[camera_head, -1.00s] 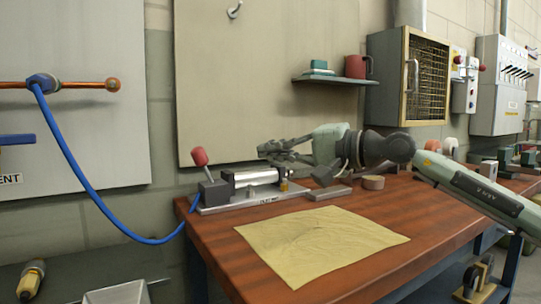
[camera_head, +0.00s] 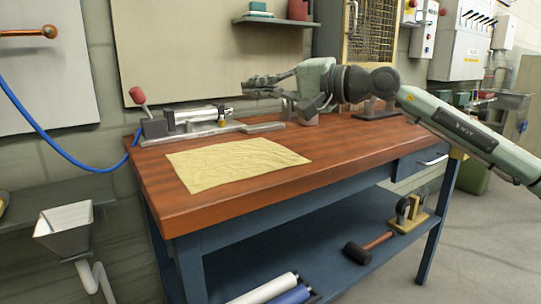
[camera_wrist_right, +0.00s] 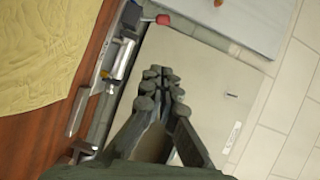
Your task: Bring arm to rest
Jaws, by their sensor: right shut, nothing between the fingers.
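My right gripper (camera_head: 262,88) reaches in from the right in the head view and hovers above the back of the wooden workbench (camera_head: 210,212). Its fingers point left and are shut with nothing between them. The right wrist view also shows the closed fingers (camera_wrist_right: 162,82), over the pale back panel beside the bench. A metal clamp fixture with a red knob (camera_head: 137,96) stands at the bench's back left, left of and below the gripper. A yellow cloth (camera_head: 238,163) lies flat and slightly creased on the bench. My left gripper is not in view.
A shelf (camera_head: 276,21) with a red mug (camera_head: 297,9) hangs on the wall above the gripper. A mesh-door cabinet (camera_head: 371,30) is behind the arm. A hammer (camera_head: 366,248) lies on the lower shelf. A metal funnel (camera_head: 66,222) is at the left.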

